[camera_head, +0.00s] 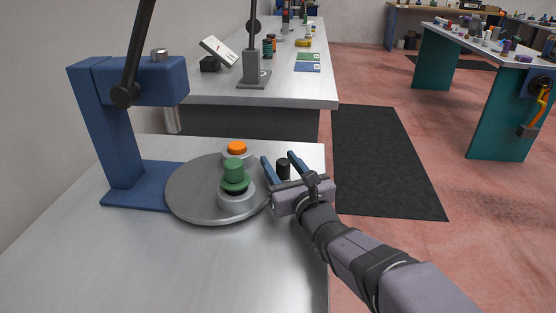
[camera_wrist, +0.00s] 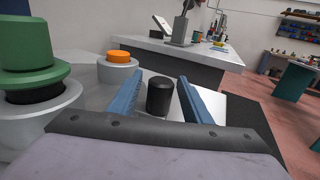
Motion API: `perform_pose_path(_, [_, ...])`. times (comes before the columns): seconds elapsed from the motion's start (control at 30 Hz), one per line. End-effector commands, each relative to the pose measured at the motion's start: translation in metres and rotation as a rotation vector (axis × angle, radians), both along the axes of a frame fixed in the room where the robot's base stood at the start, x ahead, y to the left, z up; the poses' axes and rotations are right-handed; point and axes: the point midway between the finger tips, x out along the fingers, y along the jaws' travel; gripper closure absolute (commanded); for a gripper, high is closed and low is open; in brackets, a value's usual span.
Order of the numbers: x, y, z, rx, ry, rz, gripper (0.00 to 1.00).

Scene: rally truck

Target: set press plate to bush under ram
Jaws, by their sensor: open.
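A blue press (camera_head: 105,125) stands at the left of the near bench, its grey ram (camera_head: 171,120) pointing down at the back left of the round grey press plate (camera_head: 190,192). On the plate a green flanged piece (camera_head: 234,172) sits on a grey ring holder (camera_head: 237,200) at the front right. An orange-topped piece (camera_head: 237,148) sits in another grey holder behind it. I cannot tell which piece is the bush. A black upright peg (camera_head: 283,168) stands by the plate's right edge. My gripper (camera_head: 279,161) is open around the peg; the wrist view shows the peg (camera_wrist: 160,96) between both blue fingers, with gaps.
The near bench top (camera_head: 150,265) is clear in front of the plate. A black mat (camera_head: 385,160) lies on the floor to the right.

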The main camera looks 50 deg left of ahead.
Motion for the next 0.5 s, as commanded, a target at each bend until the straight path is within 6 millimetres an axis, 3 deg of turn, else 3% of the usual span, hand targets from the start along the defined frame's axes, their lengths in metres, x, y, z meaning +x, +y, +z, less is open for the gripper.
perform_pose_path(0.3, [-0.011, -0.035, 0.001, 0.001, -0.001, 0.000, 0.56])
perform_pose_path(0.5, [-0.015, -0.047, 0.001, 0.002, -0.002, 0.000, 0.56])
